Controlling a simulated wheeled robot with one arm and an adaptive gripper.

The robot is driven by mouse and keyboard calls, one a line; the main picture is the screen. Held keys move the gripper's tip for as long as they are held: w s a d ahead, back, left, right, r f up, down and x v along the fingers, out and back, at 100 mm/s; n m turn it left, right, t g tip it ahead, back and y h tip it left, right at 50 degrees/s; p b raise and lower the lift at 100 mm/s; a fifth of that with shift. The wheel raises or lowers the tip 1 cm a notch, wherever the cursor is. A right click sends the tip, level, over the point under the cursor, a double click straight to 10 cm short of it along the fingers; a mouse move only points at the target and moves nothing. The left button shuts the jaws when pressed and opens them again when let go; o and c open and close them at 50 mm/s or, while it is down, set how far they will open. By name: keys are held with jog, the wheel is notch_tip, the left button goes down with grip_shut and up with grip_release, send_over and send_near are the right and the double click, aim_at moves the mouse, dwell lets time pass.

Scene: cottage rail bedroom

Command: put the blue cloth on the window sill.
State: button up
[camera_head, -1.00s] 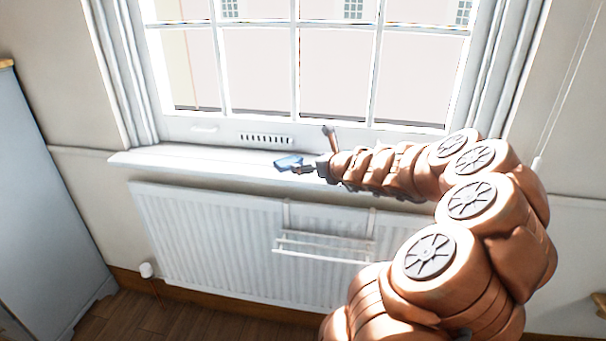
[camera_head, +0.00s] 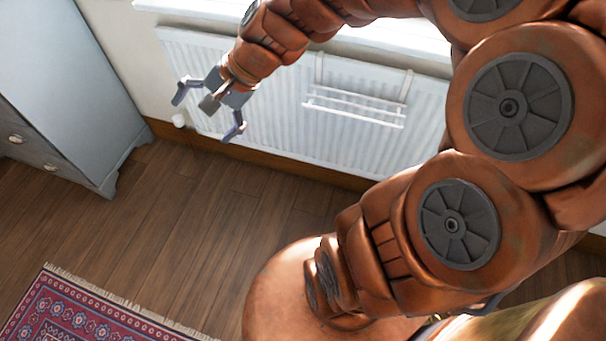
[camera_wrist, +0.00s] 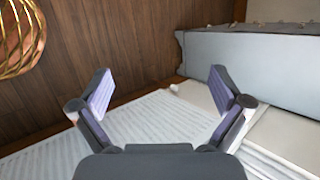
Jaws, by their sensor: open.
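My gripper (camera_head: 205,117) is open and empty, with its fingers spread wide, in front of the radiator's left end and below the sill. It also shows open in the wrist view (camera_wrist: 160,88), with nothing between the fingers. The white window sill (camera_head: 400,36) runs along the top edge of the head view, partly hidden behind my arm and cut off by the frame. The blue cloth is not in sight in either current view, so I cannot tell where it lies now.
A white radiator (camera_head: 270,110) with a rail rack (camera_head: 355,108) hangs under the sill. A grey-blue cabinet (camera_head: 75,75) stands at left. A red patterned rug (camera_head: 75,315) lies on the wooden floor (camera_head: 200,205), which is otherwise clear. A golden wire object (camera_wrist: 22,38) shows in the wrist view.

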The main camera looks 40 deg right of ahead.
jog(key=s+d+f+n+g+h, duration=0.2)
jog(key=s+n, duration=0.1)
jog(key=s, duration=0.4)
jog(key=s+d+f+n+g+h, duration=0.1)
jog(key=s+d+n+g+h, duration=0.1)
jog(key=s+n, duration=0.2)
jog(key=s+d+f+n+g+h, duration=0.1)
jog(key=s+f+n+g+h, duration=0.1)
jog(key=s, duration=0.9)
jog(key=shift+d+f+n+g+h, duration=0.35)
jog(key=shift+n+h, duration=0.25)
jog(key=shift+n, duration=0.3)
jog(key=s+p+v, duration=0.2)
jog(key=p+v, duration=0.8)
jog(key=v, duration=0.1)
jog(key=shift+r, duration=0.15)
jog(key=shift+w, duration=0.1)
